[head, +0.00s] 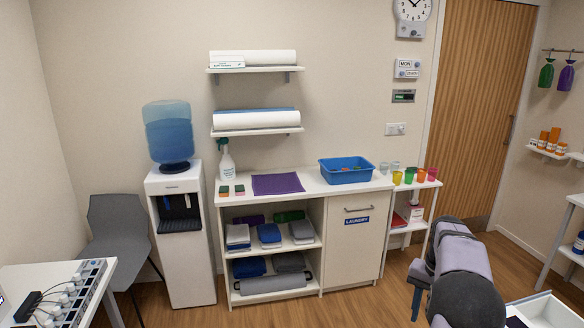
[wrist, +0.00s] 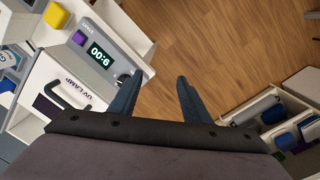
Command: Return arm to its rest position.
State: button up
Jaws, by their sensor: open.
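My arm (head: 458,262) shows in the head view at the lower right, grey and black, in front of the shelf unit and door. My gripper (head: 417,292) points down beside it, over the wooden floor. In the wrist view my gripper (wrist: 158,80) has two dark blue fingers spread apart with bare floor between them. It is open and holds nothing. The hand's lower part fills the bottom of the wrist view.
A cabinet marked laundry (head: 352,245) carries a blue bin (head: 346,175). Cups stand on a small shelf (head: 413,184) near my arm. A UV lamp unit (wrist: 75,95) stands left of the fingers in the wrist view. An open box (head: 545,312) lies at the lower right. Floor below is clear.

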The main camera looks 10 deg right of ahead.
jog(key=s+a+n, duration=0.2)
jog(key=a+n, duration=0.1)
jog(key=a, duration=0.7)
jog(key=s+a+n, duration=0.2)
jog(key=s+a, duration=0.1)
jog(key=a, duration=0.7)
jog(key=s+a+f+n, duration=0.4)
jog(key=s+a+n, duration=0.1)
jog(key=s+a, duration=0.6)
jog(key=shift+s+a+f, duration=0.15)
jog(key=shift+s+f, duration=0.05)
jog(key=shift+s, duration=1.05)
notch_tip(320, 180, down, 35)
jog(key=b, duration=3.4)
jog(key=shift+r+b, duration=0.15)
jog(key=shift+b, duration=0.2)
jog(key=shift+r, duration=0.1)
